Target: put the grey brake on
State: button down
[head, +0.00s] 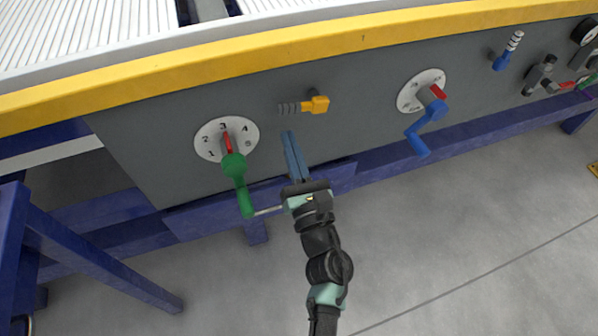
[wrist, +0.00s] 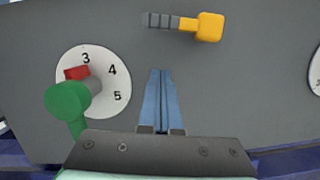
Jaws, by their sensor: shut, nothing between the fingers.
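A small grey fitting (head: 540,75) with darker ends sits on the panel at the far right in the head view. It is too small to tell its setting, and it is outside the wrist view. A lever with a yellow-orange block (head: 319,104) and a grey ribbed handle pointing left sits mid-panel; it also shows in the wrist view (wrist: 209,27). My gripper (head: 288,134) is shut and empty, its blue fingers pointing up just below that lever without visibly touching it. The fingers also show in the wrist view (wrist: 160,71). My gripper is well left of the grey fitting.
A green crank (head: 235,168) on a numbered white dial is left of my gripper. A blue crank (head: 432,112) on another dial is to the right. A blue lever (head: 501,62) with a white banded handle points up. A yellow rail (head: 330,50) runs above the grey panel.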

aim_at(303, 106)
jog(key=r, duration=0.1)
jog(key=r+p, duration=0.1)
jog(key=r, duration=0.2)
jog(key=shift+w+d+p, duration=0.1)
jog(key=shift+d+p, duration=0.25)
jog(key=shift+p, duration=0.05)
jog(key=shift+a+r+m+h+p, duration=0.15)
jog(key=shift+r+m+h+p, duration=0.25)
jog(key=shift+m+p, duration=0.4)
